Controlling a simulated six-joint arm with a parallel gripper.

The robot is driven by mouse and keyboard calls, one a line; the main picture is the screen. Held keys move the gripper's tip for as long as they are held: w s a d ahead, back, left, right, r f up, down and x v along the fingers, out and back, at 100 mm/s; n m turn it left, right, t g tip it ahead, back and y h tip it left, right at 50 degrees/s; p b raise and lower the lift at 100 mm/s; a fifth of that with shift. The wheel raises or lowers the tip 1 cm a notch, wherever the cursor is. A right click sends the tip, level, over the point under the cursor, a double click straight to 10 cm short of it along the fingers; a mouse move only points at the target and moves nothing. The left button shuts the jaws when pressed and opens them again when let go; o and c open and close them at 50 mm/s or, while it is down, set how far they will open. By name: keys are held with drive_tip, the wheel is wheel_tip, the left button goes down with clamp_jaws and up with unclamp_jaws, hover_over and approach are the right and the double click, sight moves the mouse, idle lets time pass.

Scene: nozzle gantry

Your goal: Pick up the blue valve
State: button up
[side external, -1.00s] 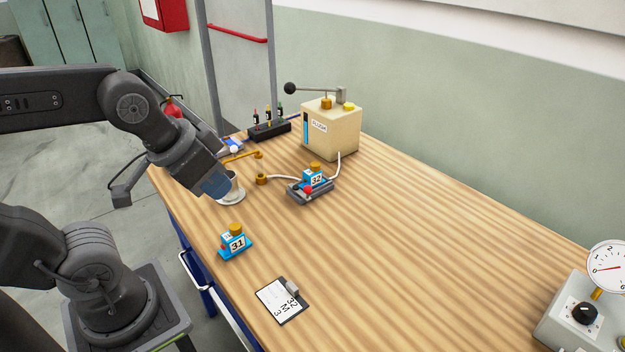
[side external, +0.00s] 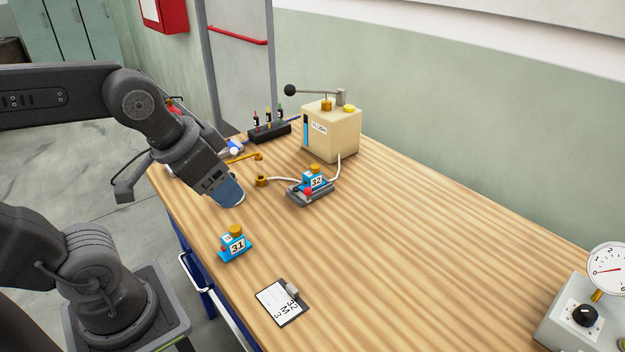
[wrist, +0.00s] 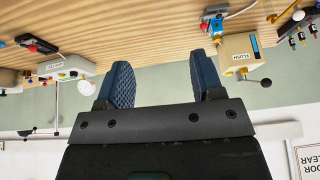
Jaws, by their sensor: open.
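Two blue valves with brass caps show in the side view. One, labelled 31 (side external: 235,245), stands on the bare wood near the table's left edge. The other, labelled 32 (side external: 314,180), sits in a grey holder (side external: 312,195) with a white hose beside it. My gripper (side external: 229,192) is tilted down above the table, up and left of valve 31 in the picture and left of valve 32. It touches neither. In the wrist view my gripper (wrist: 162,82) has its two blue fingers apart with nothing between them. A blue valve (wrist: 215,28) shows beyond the right finger.
A beige flush box (side external: 332,130) with a lever stands at the back. A black rack (side external: 269,131) of small bottles is left of it. A brass fitting (side external: 261,181) lies near my gripper. A clipboard (side external: 282,302) is at the front, a gauge box (side external: 585,312) at right. The middle is clear.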

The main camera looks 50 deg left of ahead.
drive_tip(key=w+a+r+m+g, duration=0.1)
drive_tip(key=w+a+r+m, duration=0.2)
drive_tip(key=w, duration=0.5)
drive_tip(key=m+g+y, duration=0.1)
drive_tip(key=m+g, duration=0.4)
drive_tip(key=m, duration=1)
hover_over(313, 167)
drive_tip(key=d, duration=0.2)
wheel_tip(313, 167, down, 11)
drive_tip(key=f, duration=0.5)
drive_tip(key=a+f, duration=0.1)
drive_tip(key=f, duration=0.2)
drive_tip(key=shift+s, duration=0.15)
drive_tip(key=shift+a+f, duration=0.2)
drive_tip(key=shift+f, duration=0.65)
drive_tip(key=shift+a+f, duration=0.15)
drive_tip(key=shift+f, duration=0.75)
drive_tip(key=shift+a+f, duration=0.2)
drive_tip(key=shift+f, duration=0.65)
drive_tip(key=shift+c, duration=0.4)
drive_tip(key=c, duration=0.7)
